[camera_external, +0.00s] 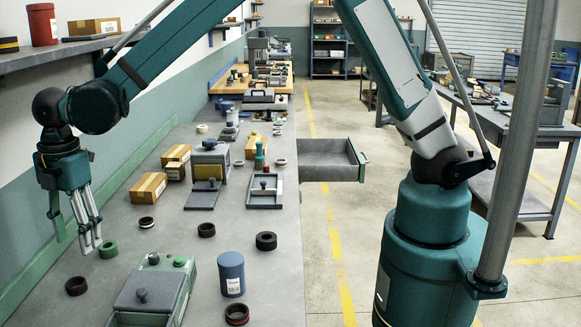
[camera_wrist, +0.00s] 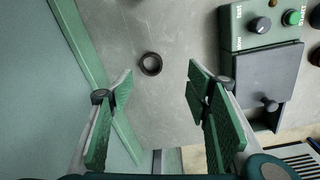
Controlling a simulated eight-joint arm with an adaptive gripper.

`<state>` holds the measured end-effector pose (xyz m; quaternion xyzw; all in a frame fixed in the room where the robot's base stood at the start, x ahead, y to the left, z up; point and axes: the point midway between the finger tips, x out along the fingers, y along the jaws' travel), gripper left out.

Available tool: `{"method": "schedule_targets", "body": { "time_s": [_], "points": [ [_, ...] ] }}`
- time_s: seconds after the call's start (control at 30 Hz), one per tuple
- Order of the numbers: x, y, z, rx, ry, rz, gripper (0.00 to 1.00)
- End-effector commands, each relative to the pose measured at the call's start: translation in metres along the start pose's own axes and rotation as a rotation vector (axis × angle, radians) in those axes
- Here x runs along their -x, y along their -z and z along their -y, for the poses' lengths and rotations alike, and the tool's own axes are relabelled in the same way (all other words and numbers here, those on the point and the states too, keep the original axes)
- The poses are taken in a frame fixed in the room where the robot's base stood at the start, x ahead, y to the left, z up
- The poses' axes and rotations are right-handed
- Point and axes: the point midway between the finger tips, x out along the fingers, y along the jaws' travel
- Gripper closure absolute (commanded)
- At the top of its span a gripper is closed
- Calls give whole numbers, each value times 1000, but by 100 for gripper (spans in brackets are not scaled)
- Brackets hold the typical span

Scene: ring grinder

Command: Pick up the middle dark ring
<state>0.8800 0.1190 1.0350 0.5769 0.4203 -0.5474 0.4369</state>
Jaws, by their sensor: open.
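Several dark rings lie apart on the grey bench. One dark ring (camera_external: 206,230) lies between a dark ring with a pale band (camera_external: 146,223) to its left and a thick black ring (camera_external: 266,241) to its right. Another dark ring (camera_external: 76,286) lies at the near left, and a reddish-dark ring (camera_external: 237,314) at the near edge. I cannot tell for sure which is the middle one. My gripper (camera_external: 90,238) points down above the left side, open and empty. In the wrist view a dark ring (camera_wrist: 150,64) shows beyond and between the open fingertips (camera_wrist: 160,80), not touched.
A green-grey grinder box (camera_external: 150,290) and a blue canister (camera_external: 231,273) stand at the near middle. Cardboard boxes (camera_external: 148,188) stand farther back. The wall and a green rail (camera_wrist: 85,70) bound the left.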

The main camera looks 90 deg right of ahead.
Motion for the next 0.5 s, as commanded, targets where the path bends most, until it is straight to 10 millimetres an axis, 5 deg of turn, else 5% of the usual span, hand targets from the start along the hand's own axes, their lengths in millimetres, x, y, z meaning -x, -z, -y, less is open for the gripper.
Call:
{"method": "schedule_targets", "body": {
  "time_s": [0.2, 0.5],
  "points": [
    [-28, 13, -14, 72, 30, 11, 51],
    [-44, 19, -19, 111, 45, 17, 51]
  ]
}}
